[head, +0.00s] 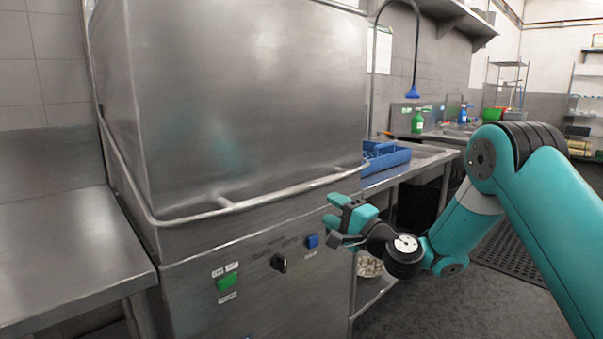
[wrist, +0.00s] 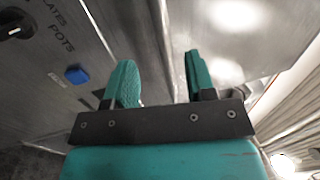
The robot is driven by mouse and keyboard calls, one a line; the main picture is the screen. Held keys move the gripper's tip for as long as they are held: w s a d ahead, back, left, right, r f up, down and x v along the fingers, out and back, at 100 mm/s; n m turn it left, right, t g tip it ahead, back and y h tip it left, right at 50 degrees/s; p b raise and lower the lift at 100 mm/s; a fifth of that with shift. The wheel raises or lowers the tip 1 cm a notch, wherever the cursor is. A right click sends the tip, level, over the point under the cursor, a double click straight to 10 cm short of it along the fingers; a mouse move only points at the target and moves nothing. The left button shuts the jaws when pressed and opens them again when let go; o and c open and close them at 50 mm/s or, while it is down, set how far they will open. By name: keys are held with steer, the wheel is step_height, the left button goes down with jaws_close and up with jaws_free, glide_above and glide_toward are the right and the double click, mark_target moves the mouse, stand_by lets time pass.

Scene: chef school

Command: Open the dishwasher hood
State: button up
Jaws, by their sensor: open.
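The dishwasher hood (head: 240,90) is a large steel box in the head view. Its lower edge sits down on the machine body, so it looks shut. A bar handle (head: 270,200) runs around the front and side of the hood near its bottom; it also shows in the wrist view (wrist: 161,25). My gripper (head: 335,215) is open and empty at the hood's right front corner, below the handle and close to the control panel. In the wrist view my two teal fingers (wrist: 160,80) are apart, with steel surfaces beyond them. I cannot tell whether they touch the machine.
The front panel has a green button (head: 227,282), a black knob (head: 279,263) and a blue button (head: 312,241). A steel counter (head: 70,230) adjoins on the left. A blue rack (head: 385,158) stands on the right counter. Floor shows at the lower right.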

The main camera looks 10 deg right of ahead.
mark_target(304, 191)
steer(key=p+x, duration=0.5)
steer(key=x, duration=0.6)
steer(key=shift+a, duration=0.1)
steer(key=shift+r, duration=0.1)
jaws_close()
